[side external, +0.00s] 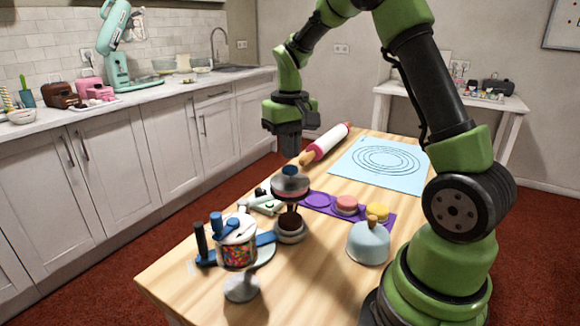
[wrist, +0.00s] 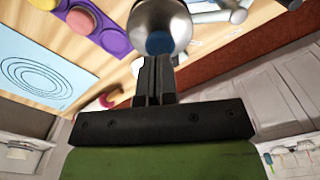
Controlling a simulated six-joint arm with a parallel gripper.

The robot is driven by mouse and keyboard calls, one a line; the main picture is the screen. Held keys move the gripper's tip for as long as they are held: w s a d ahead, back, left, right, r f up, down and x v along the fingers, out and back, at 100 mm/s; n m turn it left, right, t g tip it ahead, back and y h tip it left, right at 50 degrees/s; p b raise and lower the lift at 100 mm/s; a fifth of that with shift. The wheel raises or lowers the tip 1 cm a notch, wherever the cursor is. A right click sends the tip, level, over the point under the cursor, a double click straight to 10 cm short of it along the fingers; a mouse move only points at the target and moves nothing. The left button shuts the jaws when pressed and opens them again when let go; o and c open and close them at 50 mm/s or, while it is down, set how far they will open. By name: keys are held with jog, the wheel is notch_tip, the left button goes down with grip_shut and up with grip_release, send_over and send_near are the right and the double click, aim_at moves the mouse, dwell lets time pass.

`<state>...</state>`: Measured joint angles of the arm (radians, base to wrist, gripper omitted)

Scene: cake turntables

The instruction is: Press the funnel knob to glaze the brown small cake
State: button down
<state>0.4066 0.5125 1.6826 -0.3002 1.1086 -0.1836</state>
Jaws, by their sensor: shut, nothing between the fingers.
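The funnel (side external: 290,185) is a metal bowl shape with a blue knob (side external: 290,171) on top. It stands directly above the brown small cake (side external: 289,220), which sits on a small turntable (side external: 291,236). In the wrist view the metal funnel (wrist: 152,15) and its blue knob (wrist: 160,43) lie just beyond my fingertips; the cake is hidden there. My gripper (side external: 283,147) is shut and empty, pointing down above the knob with a gap between them. The closed fingers also show in the wrist view (wrist: 154,65).
A purple tray (side external: 317,201) with pink and yellow cakes (side external: 346,204) lies to the right. A sprinkle dispenser (side external: 238,245), a pale blue dome (side external: 368,243), a rolling pin (side external: 327,143) and a light blue mat (side external: 378,161) are on the table (side external: 300,290).

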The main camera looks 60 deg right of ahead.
aim_at(290, 167)
jog(key=shift+f, duration=0.1)
jog(key=shift+f, duration=1.6)
jog(key=shift+r, duration=0.5)
jog(key=shift+f, duration=0.45)
dwell(1.2)
jog(key=shift+r, duration=3.5)
